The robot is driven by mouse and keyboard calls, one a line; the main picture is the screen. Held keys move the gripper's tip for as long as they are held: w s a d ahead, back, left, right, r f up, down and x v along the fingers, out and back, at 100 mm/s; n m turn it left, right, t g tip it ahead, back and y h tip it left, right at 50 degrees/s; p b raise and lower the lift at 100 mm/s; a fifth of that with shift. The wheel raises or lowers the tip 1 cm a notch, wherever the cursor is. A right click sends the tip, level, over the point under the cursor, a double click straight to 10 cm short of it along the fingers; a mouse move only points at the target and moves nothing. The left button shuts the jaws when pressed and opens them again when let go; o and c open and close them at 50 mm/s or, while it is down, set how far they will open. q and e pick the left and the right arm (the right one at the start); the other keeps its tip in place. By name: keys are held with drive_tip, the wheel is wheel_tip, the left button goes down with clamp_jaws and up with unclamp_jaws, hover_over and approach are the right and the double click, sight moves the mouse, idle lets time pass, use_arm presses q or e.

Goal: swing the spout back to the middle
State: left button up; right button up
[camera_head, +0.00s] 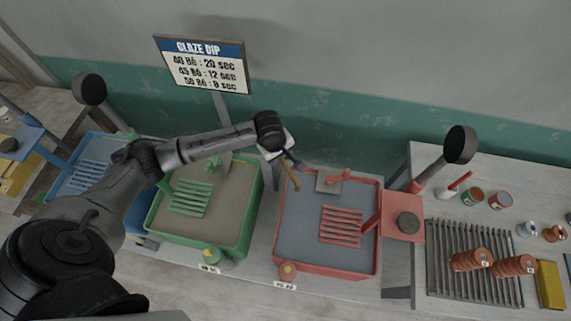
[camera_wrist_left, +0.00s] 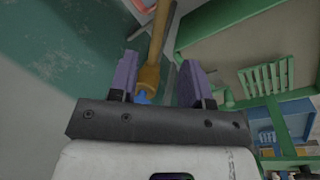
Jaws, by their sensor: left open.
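The spout (camera_head: 292,183) is a brownish-yellow pipe near the upper left corner of the red basin (camera_head: 277,222). In the left wrist view the spout (camera_wrist_left: 155,50) comes down from the top edge and ends in a thicker part with a bit of blue below it. My left gripper (camera_head: 296,164) is open at the spout. Its two purple fingers (camera_wrist_left: 158,82) stand apart, with the spout's thick end showing between them, closer to the left finger. Whether a finger touches it I cannot tell. My right gripper is not in view.
The green basin (camera_head: 256,209) stands left of the red one, and a blue basin (camera_head: 64,192) is farther left. A glaze sign (camera_head: 201,66) stands behind. At the right, a rack (camera_head: 449,290) holds terracotta pieces. My left arm passes over the green basin.

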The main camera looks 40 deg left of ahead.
sight(286, 166)
use_arm(q)
drive_tip(key=f, duration=0.3)
drive_tip(key=w+f, duration=0.1)
drive_tip(key=f, duration=0.4)
drive_tip(key=shift+w+d+f, duration=0.25)
drive_tip(key=shift+w+f, duration=0.05)
drive_tip(key=shift+w, duration=0.05)
clamp_jaws()
